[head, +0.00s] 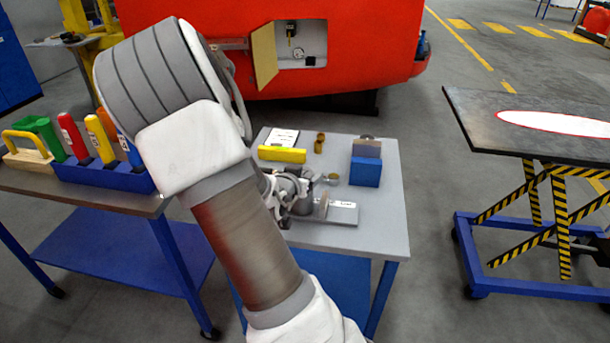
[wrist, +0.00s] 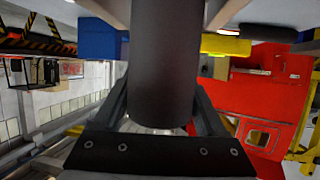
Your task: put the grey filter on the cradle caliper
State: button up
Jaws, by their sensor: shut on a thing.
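My gripper (head: 290,190) is shut on the grey filter, a dark grey cylinder that fills the middle of the wrist view (wrist: 165,65), with a finger on each side of it. In the head view my arm covers much of the gripper, and a small part of the filter (head: 302,207) shows low over the grey table. Just right of it is a flat grey plate with a label (head: 343,213) and an upright piece, which looks like the cradle caliper. I cannot tell whether the filter touches it.
On the grey table (head: 385,235) are a yellow block (head: 282,154), a blue block with a grey top (head: 366,172), a white sheet (head: 283,137) and small brass-coloured parts (head: 319,142). A tool bench (head: 100,190) stands left, a lift table (head: 480,130) right, the red train (head: 370,50) behind.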

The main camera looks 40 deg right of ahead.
jog(key=shift+f, duration=0.1)
jog(key=shift+f, duration=0.15)
jog(key=o, duration=1.5)
jog(key=shift+o, duration=0.2)
jog(key=shift+r, duration=0.2)
